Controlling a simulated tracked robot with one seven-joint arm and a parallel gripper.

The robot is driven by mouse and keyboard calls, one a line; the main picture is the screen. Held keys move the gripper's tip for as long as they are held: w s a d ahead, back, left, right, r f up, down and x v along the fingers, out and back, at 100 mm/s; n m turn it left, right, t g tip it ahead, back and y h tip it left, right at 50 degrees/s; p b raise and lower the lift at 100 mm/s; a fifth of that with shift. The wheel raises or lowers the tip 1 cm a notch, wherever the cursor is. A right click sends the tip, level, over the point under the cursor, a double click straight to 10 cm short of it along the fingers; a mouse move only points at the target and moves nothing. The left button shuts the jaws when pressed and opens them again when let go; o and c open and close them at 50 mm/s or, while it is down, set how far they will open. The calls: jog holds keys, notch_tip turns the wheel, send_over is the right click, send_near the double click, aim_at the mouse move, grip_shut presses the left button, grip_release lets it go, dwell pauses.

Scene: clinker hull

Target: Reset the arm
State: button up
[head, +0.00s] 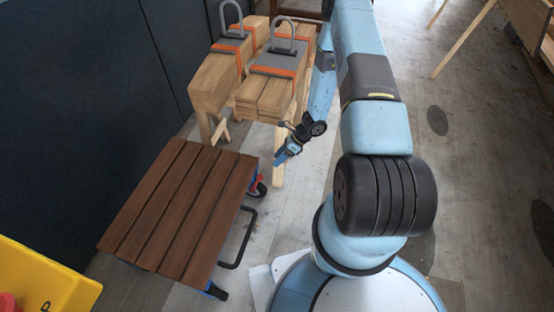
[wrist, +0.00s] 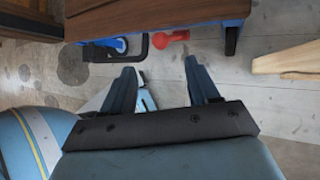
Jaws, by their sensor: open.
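My gripper (wrist: 165,88) shows in the wrist view with its two blue fingers apart and nothing between them. In the head view my gripper (head: 278,162) is small, at the end of my arm, by the right edge of the slatted brown trolley (head: 172,205) and in front of the wooden trestles. It appears apart from both. The trolley's edge (wrist: 155,14) also shows at the top of the wrist view, beyond the fingertips.
Timber stacks (head: 275,88) with orange straps and grey metal loops stand on wooden trestles at the back. A yellow bin (head: 50,280) is at the lower left. A dark wall (head: 80,110) bounds the left. Grey floor (head: 470,170) is open on the right. A wooden beam (wrist: 288,60) shows at right in the wrist view.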

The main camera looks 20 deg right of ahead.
dwell(0.4)
jog(key=w+r+n+h, duration=0.1)
jog(key=w+r+n, duration=0.2)
jog(key=r, duration=0.7)
jog(key=w+r+n, duration=0.2)
jog(key=r+n, duration=0.1)
jog(key=r, duration=0.6)
jog(key=s+r+n+t+h, duration=0.1)
jog(key=s+r+n, duration=0.15)
jog(key=r, duration=0.65)
jog(key=s+r+n+h, duration=0.15)
jog(key=r+n, duration=0.25)
jog(key=r, duration=0.6)
jog(key=s+r+n+t+h, duration=0.1)
jog(key=s+r+n, duration=0.2)
jog(key=r, duration=0.6)
jog(key=s+d+r+n+t+h, duration=0.2)
jog(key=s+r+n, duration=0.2)
jog(key=s+r, duration=0.5)
jog(key=s+d+r+n+t+h, duration=0.1)
jog(key=s+r+n, duration=0.3)
jog(key=s+r, duration=0.4)
jog(key=shift+s+d+r+t+h, duration=0.4)
jog(key=shift+s+t+h, duration=0.25)
jog(key=shift+s, duration=1.65)
jog(key=shift+a, duration=0.1)
